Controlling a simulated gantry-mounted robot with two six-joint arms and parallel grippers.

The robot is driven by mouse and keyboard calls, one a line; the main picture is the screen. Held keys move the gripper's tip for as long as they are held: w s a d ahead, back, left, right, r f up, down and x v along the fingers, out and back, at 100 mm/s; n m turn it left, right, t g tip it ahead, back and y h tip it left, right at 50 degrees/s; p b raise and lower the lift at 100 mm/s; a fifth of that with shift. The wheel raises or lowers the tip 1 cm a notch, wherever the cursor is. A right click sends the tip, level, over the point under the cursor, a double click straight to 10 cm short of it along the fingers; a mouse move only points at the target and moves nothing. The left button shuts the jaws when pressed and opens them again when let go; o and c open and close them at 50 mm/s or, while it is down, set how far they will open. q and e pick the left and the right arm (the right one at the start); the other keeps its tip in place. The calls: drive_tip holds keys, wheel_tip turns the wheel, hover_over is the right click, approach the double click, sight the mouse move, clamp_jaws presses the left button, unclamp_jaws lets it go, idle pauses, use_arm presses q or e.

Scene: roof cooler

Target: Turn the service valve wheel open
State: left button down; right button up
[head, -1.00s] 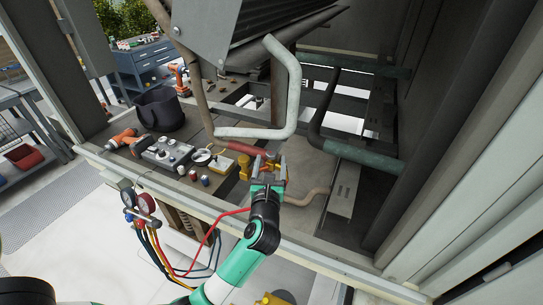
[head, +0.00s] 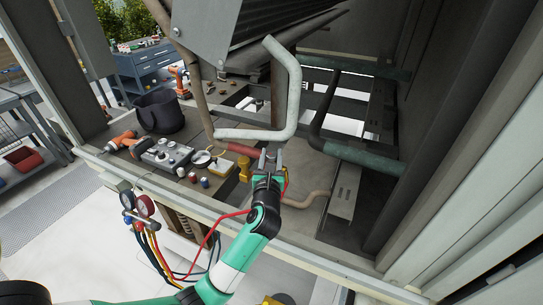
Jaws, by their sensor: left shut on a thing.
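My left gripper (head: 270,159) reaches in over the front rail and is shut on the service valve wheel, which its jaws and wrist mostly hide. Small bits of red show at the gripper's right side. A yellow valve body (head: 244,168) stands just left of the gripper. A red pipe section (head: 242,149) runs toward the jaws from the left. My right gripper is not in view.
A white-grey bent pipe (head: 292,95) rises close behind the gripper. A gauge manifold (head: 140,208) with coloured hoses hangs at the front rail, its red hose passing near my arm. Tools, a black bucket (head: 160,112) and a grey box (head: 166,154) sit to the left.

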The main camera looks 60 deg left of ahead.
use_arm(q)
drive_tip(key=n+g+y+b, duration=0.1)
drive_tip(key=n+g+b, duration=0.1)
drive_tip(key=shift+f+g, duration=0.15)
drive_tip(key=shift+g, duration=0.25)
drive_tip(key=n+g+b, duration=0.2)
drive_tip(key=g+b, duration=0.1)
drive_tip(key=b, duration=0.1)
drive_tip(key=n+g+y+b, duration=0.1)
drive_tip(key=n+g+b, duration=0.2)
drive_tip(key=g, duration=0.1)
drive_tip(key=shift+f+b, duration=0.1)
drive_tip(key=shift+b, duration=0.25)
drive_tip(key=shift+r+n+g+b, duration=0.2)
drive_tip(key=shift+n+g+b, duration=0.2)
drive_tip(key=shift+g+b, duration=0.5)
drive_tip(key=shift+g, duration=0.3)
drive_tip(key=shift+c, duration=2.1)
unclamp_jaws()
